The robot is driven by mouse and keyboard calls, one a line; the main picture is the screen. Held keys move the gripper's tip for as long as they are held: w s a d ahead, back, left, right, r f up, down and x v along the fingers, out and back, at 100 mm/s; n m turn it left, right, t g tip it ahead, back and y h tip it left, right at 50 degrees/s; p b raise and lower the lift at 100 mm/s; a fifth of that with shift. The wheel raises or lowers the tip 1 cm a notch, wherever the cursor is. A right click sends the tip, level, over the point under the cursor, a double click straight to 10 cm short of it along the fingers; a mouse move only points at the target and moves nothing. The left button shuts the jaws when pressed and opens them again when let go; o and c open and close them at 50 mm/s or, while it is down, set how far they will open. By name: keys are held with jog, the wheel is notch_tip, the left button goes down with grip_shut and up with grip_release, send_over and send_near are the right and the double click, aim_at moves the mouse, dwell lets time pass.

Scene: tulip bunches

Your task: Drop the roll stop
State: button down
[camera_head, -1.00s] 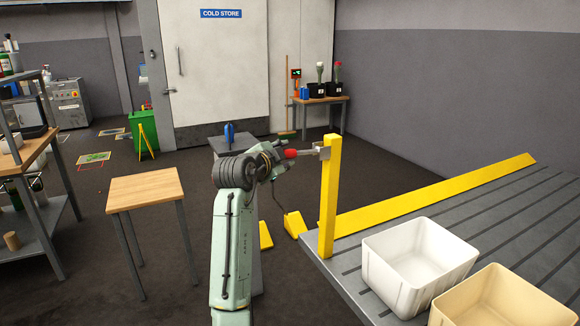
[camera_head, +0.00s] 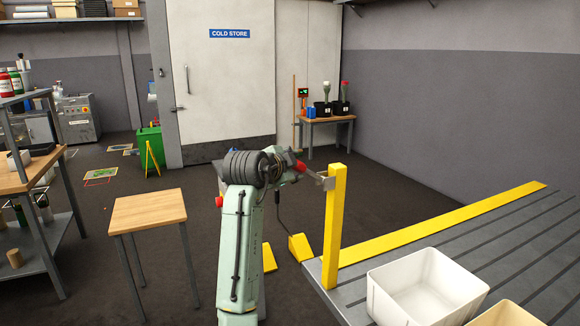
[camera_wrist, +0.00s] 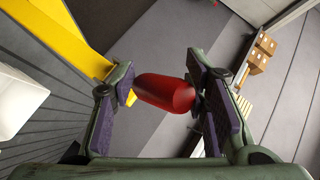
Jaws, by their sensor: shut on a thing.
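The roll stop is most likely the yellow upright post (camera_head: 335,215) at the left corner of the slatted bench. A grey metal lever (camera_head: 316,178) with a red handle (camera_head: 301,167) joins it near its top. The lever slopes down from the handle to the post. My gripper (camera_head: 292,166) is at the handle, left of the post. In the wrist view my gripper (camera_wrist: 163,97) is shut on the red handle (camera_wrist: 165,93), which lies between its purple pads. The post is upright. The far fingertips are partly hidden by the handle.
The slatted grey bench (camera_head: 520,255) has a yellow strip (camera_head: 440,225) along its far edge and a white bin (camera_head: 425,285) on it. A wooden-topped table (camera_head: 147,212) stands left of my arm. A yellow wedge (camera_head: 300,247) is on the floor by the bench.

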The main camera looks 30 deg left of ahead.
jog(key=shift+w+d+r, duration=0.2)
jog(key=shift+d+r, duration=0.4)
jog(key=shift+r, duration=0.1)
jog(key=c, duration=1.3)
grip_release()
jog(key=shift+o, duration=0.3)
jog(key=shift+d, duration=0.2)
jog(key=shift+f, duration=0.1)
jog(key=shift+a, duration=0.15)
jog(key=shift+s+a, duration=0.15)
jog(key=shift+s, duration=0.2)
jog(key=v, duration=1.1)
jog(key=shift+s+d, duration=0.2)
jog(key=shift+d, duration=0.05)
